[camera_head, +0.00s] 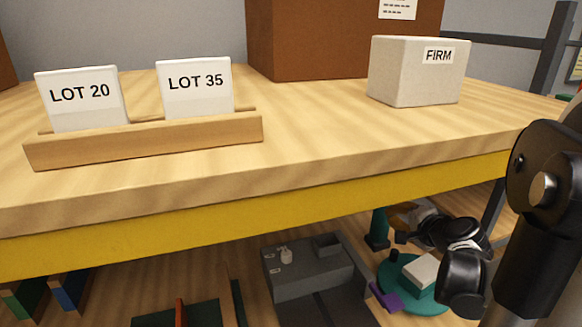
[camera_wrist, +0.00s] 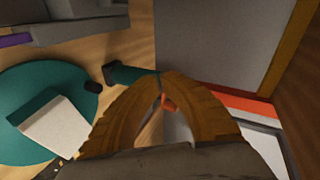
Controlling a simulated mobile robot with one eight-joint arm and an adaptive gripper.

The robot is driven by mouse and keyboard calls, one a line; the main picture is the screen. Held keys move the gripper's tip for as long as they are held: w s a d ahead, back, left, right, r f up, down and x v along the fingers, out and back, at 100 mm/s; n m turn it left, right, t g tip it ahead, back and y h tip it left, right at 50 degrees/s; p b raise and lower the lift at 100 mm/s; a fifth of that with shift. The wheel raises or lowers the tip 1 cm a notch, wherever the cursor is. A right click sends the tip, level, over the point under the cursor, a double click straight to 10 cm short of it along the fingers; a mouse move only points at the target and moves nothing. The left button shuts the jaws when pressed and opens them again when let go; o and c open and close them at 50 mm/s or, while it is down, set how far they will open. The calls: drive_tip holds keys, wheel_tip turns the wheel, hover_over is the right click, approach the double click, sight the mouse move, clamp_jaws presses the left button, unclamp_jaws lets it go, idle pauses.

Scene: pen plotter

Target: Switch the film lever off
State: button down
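I cannot pick out the film lever for certain. A small orange-red part (camera_wrist: 168,102) shows between my fingers in the wrist view, partly hidden by them. My gripper (camera_wrist: 162,74) has its two brown fingers brought together at the tips, with nothing seen held. The fingertips are beside a teal bar with a black end (camera_wrist: 135,75); I cannot tell whether they touch it. In the head view my gripper (camera_head: 397,215) is below the tabletop, near a teal post (camera_head: 377,230). A dark grey machine (camera_head: 310,278) with a small pale knob (camera_head: 286,255) stands to its left.
A teal round base (camera_head: 412,292) carries a pale block (camera_head: 423,270); a purple piece (camera_head: 385,297) lies beside it. The wooden tabletop (camera_head: 320,145) with yellow edge overhangs them. On it are a card holder (camera_head: 150,142) and a FIRM block (camera_head: 415,80). A grey panel (camera_wrist: 215,45) stands close ahead.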

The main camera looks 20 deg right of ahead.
drive_tip(key=s+d+m+t+h, duration=0.1)
drive_tip(key=s+d+m, duration=0.3)
drive_tip(key=d, duration=0.6)
drive_tip(key=shift+s+d+f+h+p, duration=0.15)
drive_tip(key=shift+s+d+h+p, duration=0.25)
drive_tip(key=shift+h, duration=0.5)
drive_tip(key=shift+a, duration=0.15)
drive_tip(key=r+b+x, duration=0.1)
drive_tip(key=b+x, duration=0.3)
drive_tip(key=x, duration=0.9)
drive_tip(key=shift+w+d+b, duration=0.25)
drive_tip(key=shift+w+b, duration=0.05)
drive_tip(key=shift+w, duration=0.15)
